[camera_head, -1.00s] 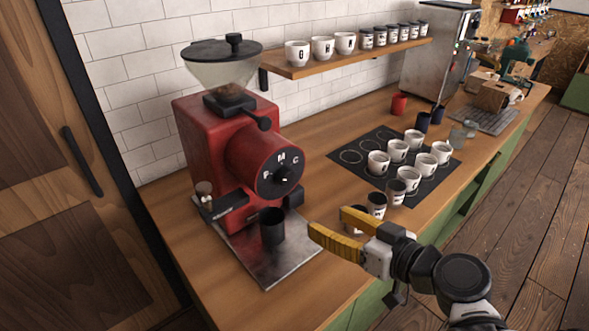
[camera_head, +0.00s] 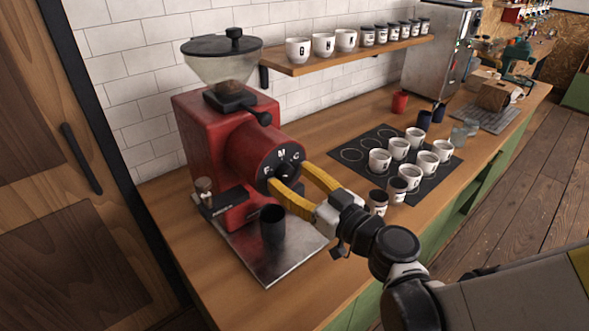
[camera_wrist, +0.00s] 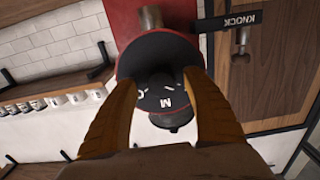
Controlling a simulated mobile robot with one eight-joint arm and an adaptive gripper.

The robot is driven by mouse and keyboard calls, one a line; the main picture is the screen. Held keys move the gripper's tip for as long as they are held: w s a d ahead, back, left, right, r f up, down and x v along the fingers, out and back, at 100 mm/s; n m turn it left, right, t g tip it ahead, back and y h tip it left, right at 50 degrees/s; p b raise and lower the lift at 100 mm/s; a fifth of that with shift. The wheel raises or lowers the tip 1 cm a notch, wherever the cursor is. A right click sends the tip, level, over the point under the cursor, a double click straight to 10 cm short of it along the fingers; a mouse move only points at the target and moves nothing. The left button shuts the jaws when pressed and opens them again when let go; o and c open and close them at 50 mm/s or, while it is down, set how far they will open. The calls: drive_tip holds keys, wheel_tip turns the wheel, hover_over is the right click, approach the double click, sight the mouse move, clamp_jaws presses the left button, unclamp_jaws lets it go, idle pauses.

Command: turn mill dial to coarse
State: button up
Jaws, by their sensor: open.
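The red mill (camera_head: 198,130) stands on the counter at the left of the head view. Its black round dial (camera_head: 283,156) faces the room, with white letters, M and C among them. My gripper (camera_head: 288,175) is open in front of the dial, its yellow fingers on either side of the dial's middle. In the wrist view the dial (camera_wrist: 165,102) sits between my two fingers (camera_wrist: 162,78), with M and part of C showing. The dark knob (camera_wrist: 160,84) at its centre is hard to make out, and I cannot tell its setting or whether a finger touches it.
A dark cup (camera_head: 272,226) stands on the metal tray (camera_head: 270,270) below the dial. A knock fixture (camera_wrist: 228,22) shows in the wrist view. White cups (camera_head: 397,148) stand on a black mat (camera_head: 345,155) to the right. A shelf (camera_head: 300,66) with cups and jars hangs above.

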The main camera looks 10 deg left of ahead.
drive_tip(key=shift+w+a, duration=0.2)
drive_tip(key=shift+a, duration=0.05)
drive_tip(key=c, duration=1.2)
